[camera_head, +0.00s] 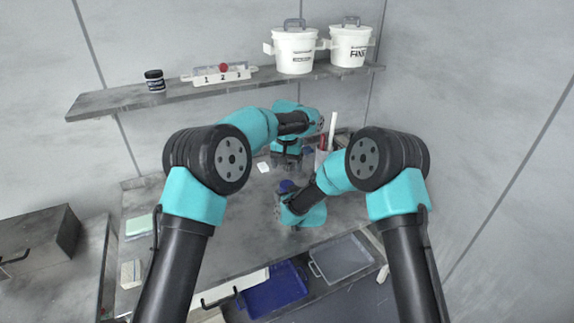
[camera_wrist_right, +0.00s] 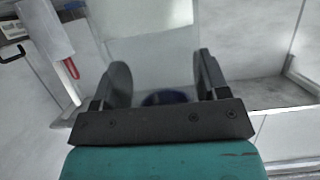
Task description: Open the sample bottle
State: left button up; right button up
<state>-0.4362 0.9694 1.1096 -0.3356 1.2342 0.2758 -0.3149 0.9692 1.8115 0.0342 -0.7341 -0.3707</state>
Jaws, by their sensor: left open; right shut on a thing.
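A dark blue round cap (camera_head: 287,186), which I take for the top of the sample bottle, shows at my right gripper (camera_head: 285,212) above the grey bench. In the right wrist view the blue shape (camera_wrist_right: 166,98) shows low between the two dark fingers of that gripper (camera_wrist_right: 163,80), partly hidden by the gripper body. The right gripper is shut on the bottle, whose body is hard to make out. My left gripper (camera_head: 289,163) is open, just beyond and above the blue cap, apart from it. Its fingers are small and dark in the head view.
A shelf (camera_head: 130,96) holds a black jar (camera_head: 155,80), a numbered rack (camera_head: 205,75) with a red ball and two white buckets (camera_head: 295,52). A white card (camera_head: 263,167) lies on the bench. A blue bin (camera_head: 275,290) and grey tray (camera_head: 342,258) sit below the front edge.

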aim_at(287, 184)
pick_arm(q)
jog(key=m, duration=2)
jog(key=shift+m, duration=0.3)
jog(key=m, duration=0.7)
jog(key=shift+r, duration=0.1)
jog(key=shift+f, duration=4.05)
